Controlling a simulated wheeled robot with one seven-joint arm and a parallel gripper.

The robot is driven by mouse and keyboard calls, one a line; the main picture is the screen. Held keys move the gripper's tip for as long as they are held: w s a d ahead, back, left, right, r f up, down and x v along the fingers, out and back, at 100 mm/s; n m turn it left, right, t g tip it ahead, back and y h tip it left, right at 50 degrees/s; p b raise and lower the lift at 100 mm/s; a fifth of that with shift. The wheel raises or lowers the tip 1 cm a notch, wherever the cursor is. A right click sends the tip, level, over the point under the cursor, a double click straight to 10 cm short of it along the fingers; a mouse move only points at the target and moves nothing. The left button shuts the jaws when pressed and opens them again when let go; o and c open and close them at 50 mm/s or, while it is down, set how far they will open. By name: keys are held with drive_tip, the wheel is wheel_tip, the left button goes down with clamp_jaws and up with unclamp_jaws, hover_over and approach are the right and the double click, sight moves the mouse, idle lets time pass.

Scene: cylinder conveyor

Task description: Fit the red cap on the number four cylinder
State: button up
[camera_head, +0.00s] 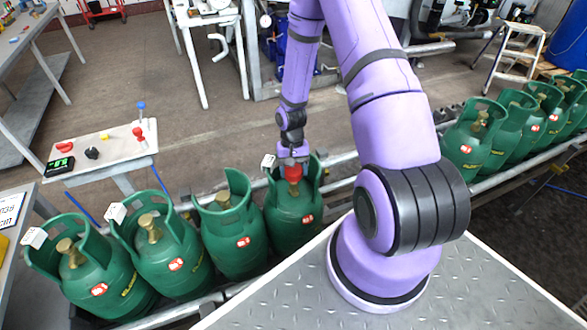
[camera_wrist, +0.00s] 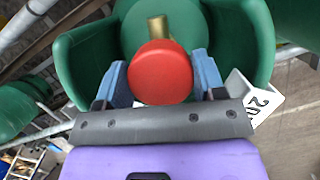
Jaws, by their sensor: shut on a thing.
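My gripper (camera_head: 292,158) is shut on the red cap (camera_head: 293,172), directly over a green cylinder (camera_head: 293,222) in the conveyor row. In the wrist view the round red cap (camera_wrist: 161,72) sits between the two blue fingertips (camera_wrist: 161,75). The brass valve (camera_wrist: 158,30) of that cylinder shows just beyond the cap, inside the green collar (camera_wrist: 82,62). Whether cap and valve touch is hidden. A white tag (camera_wrist: 262,98) on the collar is only partly readable, so I cannot tell the cylinder's number. In the head view the cylinder stands upright, just left of my arm.
Other green cylinders (camera_head: 232,232) stand close on the left, with bare brass valves. More cylinders (camera_head: 470,140) stand in the row at right. A small table (camera_head: 115,160) at left holds red, black and blue pieces. The floor (camera_head: 130,75) behind the conveyor is mostly clear.

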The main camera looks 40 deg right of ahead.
drive_tip(key=shift+f, duration=0.7)
drive_tip(key=o, duration=1)
drive_tip(key=shift+c, duration=0.2)
drive_tip(key=v, duration=1)
drive_tip(key=shift+r, duration=0.35)
drive_tip(key=shift+w, duration=0.1)
